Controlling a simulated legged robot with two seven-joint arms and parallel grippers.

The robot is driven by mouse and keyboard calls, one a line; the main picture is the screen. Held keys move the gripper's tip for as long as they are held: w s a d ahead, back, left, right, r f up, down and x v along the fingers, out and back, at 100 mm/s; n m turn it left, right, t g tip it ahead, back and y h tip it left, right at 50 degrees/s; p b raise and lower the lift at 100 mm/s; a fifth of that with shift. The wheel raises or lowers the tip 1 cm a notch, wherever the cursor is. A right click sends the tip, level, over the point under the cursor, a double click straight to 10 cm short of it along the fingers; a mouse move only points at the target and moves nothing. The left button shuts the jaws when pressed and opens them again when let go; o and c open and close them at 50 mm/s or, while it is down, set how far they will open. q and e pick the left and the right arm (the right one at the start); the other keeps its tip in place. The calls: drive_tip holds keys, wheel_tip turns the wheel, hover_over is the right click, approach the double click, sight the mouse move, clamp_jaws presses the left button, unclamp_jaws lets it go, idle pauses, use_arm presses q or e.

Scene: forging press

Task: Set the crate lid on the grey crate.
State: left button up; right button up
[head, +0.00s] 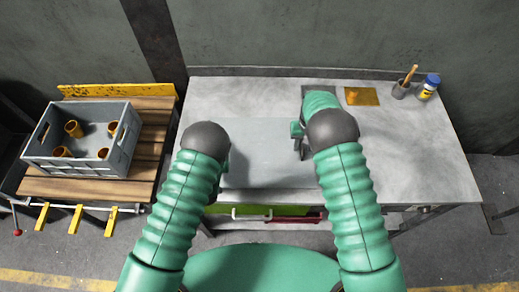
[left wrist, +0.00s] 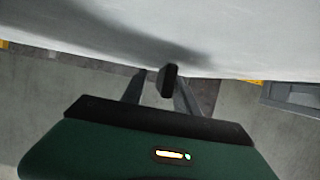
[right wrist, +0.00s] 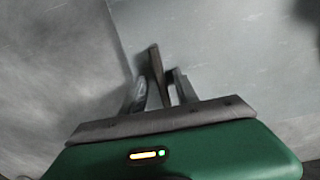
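The grey crate (head: 90,163) stands open-topped on the wooden pallet at the left, with several orange-brown cups inside. The crate lid (head: 265,140) is a flat, pale grey panel between my two arms over the bench; its surface also shows in the right wrist view (right wrist: 235,60). My right gripper (right wrist: 157,75) is at the lid's right side, its fingers on either side of a dark upright bar with small gaps visible. My left gripper (left wrist: 158,75) has a dark grip piece between its fingers; contact is unclear. In the head view my left arm hides its fingers.
The metal bench (head: 420,150) is clear at its right. At its back are a yellow-brown plate (head: 361,96), a dark cup with a brush (head: 400,90) and a blue-capped bottle (head: 429,88). A yellow rail (head: 115,90) edges the slatted pallet (head: 70,188).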

use_arm(q)
drive_tip(key=shift+a, duration=0.1)
drive_tip(key=shift+c, duration=0.2)
use_arm(e)
drive_tip(key=shift+a, duration=0.1)
drive_tip(key=shift+c, duration=0.2)
use_arm(q)
drive_tip(key=shift+a, duration=0.1)
drive_tip(key=c, duration=0.5)
use_arm(e)
drive_tip(key=shift+a, duration=0.15)
drive_tip(key=c, duration=0.5)
use_arm(q)
drive_tip(key=shift+c, duration=1.1)
use_arm(e)
drive_tip(key=shift+c, duration=1.1)
use_arm(q)
clamp_jaws()
use_arm(e)
clamp_jaws()
use_arm(q)
drive_tip(key=shift+r, duration=0.1)
